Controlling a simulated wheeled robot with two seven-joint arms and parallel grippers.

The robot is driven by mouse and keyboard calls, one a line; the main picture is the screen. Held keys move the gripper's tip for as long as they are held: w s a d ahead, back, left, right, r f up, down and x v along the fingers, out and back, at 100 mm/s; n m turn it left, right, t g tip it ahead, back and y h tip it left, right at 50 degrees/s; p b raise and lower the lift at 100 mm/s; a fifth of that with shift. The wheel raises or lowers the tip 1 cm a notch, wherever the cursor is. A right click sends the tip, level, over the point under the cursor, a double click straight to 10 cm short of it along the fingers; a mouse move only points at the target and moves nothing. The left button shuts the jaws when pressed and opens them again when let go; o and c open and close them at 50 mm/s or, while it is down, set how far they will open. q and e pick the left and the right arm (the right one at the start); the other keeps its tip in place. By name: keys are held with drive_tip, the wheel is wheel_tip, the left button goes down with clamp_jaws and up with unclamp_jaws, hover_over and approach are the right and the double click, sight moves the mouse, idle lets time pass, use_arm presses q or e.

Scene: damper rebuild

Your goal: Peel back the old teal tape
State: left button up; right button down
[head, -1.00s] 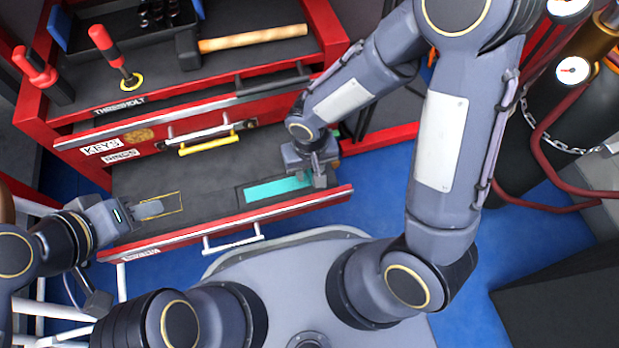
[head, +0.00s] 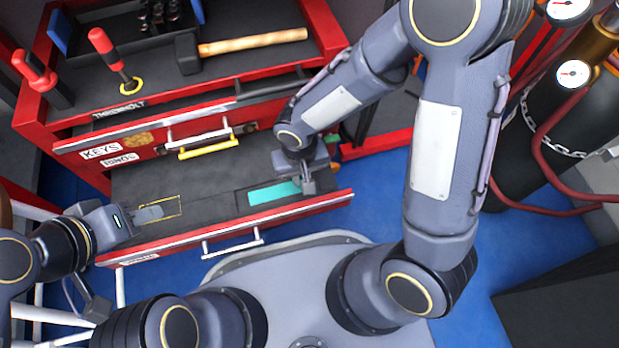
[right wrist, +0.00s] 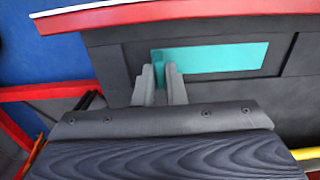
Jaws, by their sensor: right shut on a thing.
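The teal tape (head: 272,193) lies as a flat strip in a dark recessed panel on the right part of the open drawer (head: 205,175). My right gripper (head: 307,186) is low over the strip's right end in the head view. In the right wrist view its two fingers (right wrist: 159,84) are shut on the near end of the teal tape (right wrist: 220,58), which stands up between them; the rest looks flat. My left gripper (head: 152,212) is low over the drawer's left part, by a thin yellow outline; whether its fingers are apart is unclear.
The drawer's red front edge (head: 230,228) with a white handle (head: 233,243) runs along the near side. Gas cylinders with gauges (head: 572,74) stand at the right.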

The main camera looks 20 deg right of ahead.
drive_tip(key=shift+a, duration=1.55)
